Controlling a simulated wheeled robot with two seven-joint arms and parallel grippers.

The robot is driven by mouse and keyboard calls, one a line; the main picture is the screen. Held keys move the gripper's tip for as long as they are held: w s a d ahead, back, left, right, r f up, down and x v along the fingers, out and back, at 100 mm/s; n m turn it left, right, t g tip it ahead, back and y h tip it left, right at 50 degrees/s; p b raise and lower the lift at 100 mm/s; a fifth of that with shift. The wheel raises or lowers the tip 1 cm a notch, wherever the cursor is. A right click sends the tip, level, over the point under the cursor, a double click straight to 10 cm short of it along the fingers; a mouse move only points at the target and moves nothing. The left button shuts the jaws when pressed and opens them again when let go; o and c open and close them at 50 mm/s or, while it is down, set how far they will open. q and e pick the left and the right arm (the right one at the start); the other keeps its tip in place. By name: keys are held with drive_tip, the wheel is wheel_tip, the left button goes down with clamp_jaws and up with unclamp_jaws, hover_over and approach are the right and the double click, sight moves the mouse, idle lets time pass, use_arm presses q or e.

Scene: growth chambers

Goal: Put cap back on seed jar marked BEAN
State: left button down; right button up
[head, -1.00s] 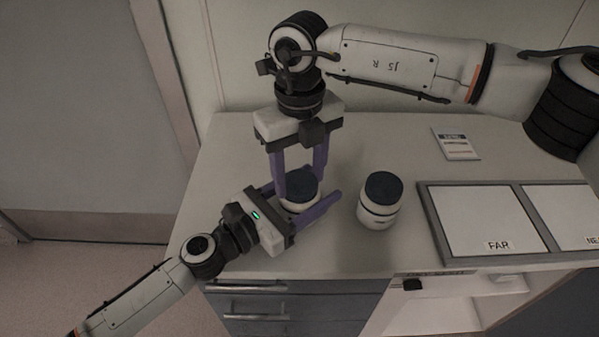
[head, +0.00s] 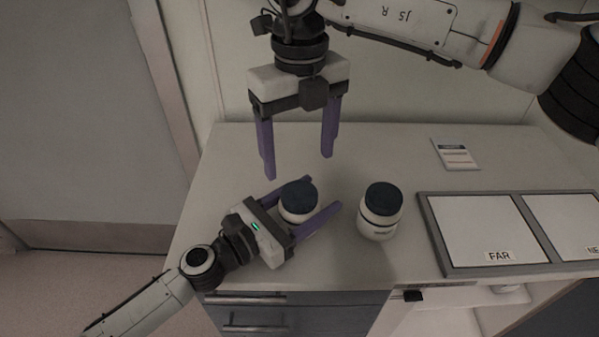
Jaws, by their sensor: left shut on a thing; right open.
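A white jar (head: 297,215) with a dark blue cap (head: 299,195) on top stands on the left part of the counter. My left gripper (head: 325,193) is shut on this jar, with its purple fingers on either side of the body. My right gripper (head: 300,165) is open and empty, above and behind the capped jar, its fingers pointing down and apart from the cap. A second white jar (head: 380,226), also with a dark blue cap (head: 384,198), stands to the right. Its label is too small to read, and no BEAN marking is legible on either jar.
A tray (head: 432,232) with white panels marked FAR and NE... lies at the right. A small printed card (head: 455,153) lies at the back. Drawers sit below the front edge.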

sight(283, 218)
wheel_tip(283, 218, up, 4)
idle(0.4)
use_arm(q)
drive_tip(key=shift+c, duration=2.3)
unclamp_jaws()
drive_tip(key=b+v, duration=0.1)
drive_tip(key=v, duration=0.8)
drive_tip(key=shift+s+a+f, duration=0.15)
drive_tip(key=shift+s+a, duration=0.3)
drive_tip(key=shift+a, duration=0.05)
use_arm(e)
drive_tip(key=shift+f, duration=0.8)
